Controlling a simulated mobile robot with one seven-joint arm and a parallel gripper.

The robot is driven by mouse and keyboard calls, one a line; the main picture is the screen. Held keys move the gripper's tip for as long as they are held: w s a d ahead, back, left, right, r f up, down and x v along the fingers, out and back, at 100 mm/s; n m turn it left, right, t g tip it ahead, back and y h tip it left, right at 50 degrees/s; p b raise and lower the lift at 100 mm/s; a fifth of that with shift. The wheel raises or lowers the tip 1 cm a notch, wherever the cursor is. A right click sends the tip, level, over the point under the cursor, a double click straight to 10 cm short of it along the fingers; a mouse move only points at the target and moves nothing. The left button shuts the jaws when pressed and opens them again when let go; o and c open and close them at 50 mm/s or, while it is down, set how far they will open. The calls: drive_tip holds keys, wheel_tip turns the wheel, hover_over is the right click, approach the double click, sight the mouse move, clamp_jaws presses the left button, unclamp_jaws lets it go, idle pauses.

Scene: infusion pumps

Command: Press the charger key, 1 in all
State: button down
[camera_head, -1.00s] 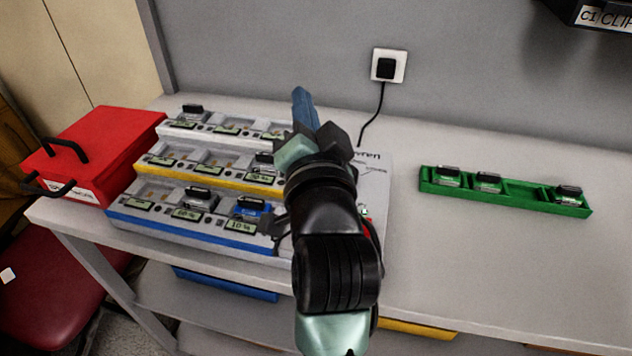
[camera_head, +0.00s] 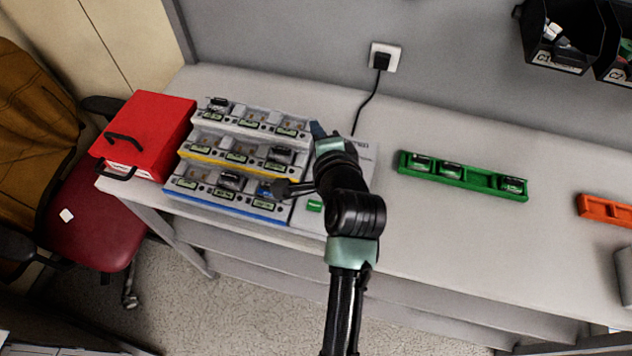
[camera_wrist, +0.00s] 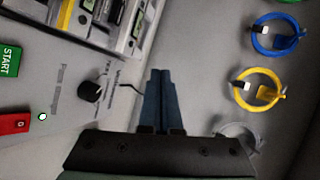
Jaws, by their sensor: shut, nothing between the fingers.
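The charger (camera_head: 285,216) is a three-tier grey unit with white, yellow and blue strips, standing on the bench. Its sloped panel is on its right side. In the wrist view the panel carries a green START key (camera_wrist: 9,60), a red key marked 0 (camera_wrist: 14,123) and a black knob (camera_wrist: 90,91). The green key also shows in the head view (camera_head: 315,206); my arm covers much of the panel there. My gripper (camera_head: 317,130) is shut and empty, at the panel's back end. In the wrist view its blue fingers (camera_wrist: 159,75) are together, right of the knob and both keys.
A red box (camera_head: 150,125) stands left of the charger. A green rack (camera_head: 478,180) with several packs and an orange rack (camera_head: 603,209) lie to the right, with bare bench between. A wall plug (camera_head: 384,58) has a black cable. Blue and yellow rings (camera_wrist: 258,90) show in the wrist view.

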drive_tip(key=s+r+m+g+p, duration=0.1)
drive_tip(key=s+m+g+p, duration=0.15)
drive_tip(key=p, duration=0.55)
drive_tip(key=m+g+y+p, duration=0.2)
drive_tip(key=m+p, duration=0.2)
drive_tip(key=p, duration=0.6)
hover_over(318, 209)
drive_tip(key=shift+s+d+f, duration=0.1)
drive_tip(key=shift+f, duration=0.05)
drive_tip(key=shift+f, duration=0.1)
wheel_tip(318, 209, down, 8)
drive_tip(key=b, duration=0.8)
drive_tip(key=shift+f, duration=0.3)
drive_tip(key=shift+f+b, duration=0.15)
drive_tip(key=shift+b, duration=0.15)
idle(0.4)
drive_tip(key=shift+f, duration=0.25)
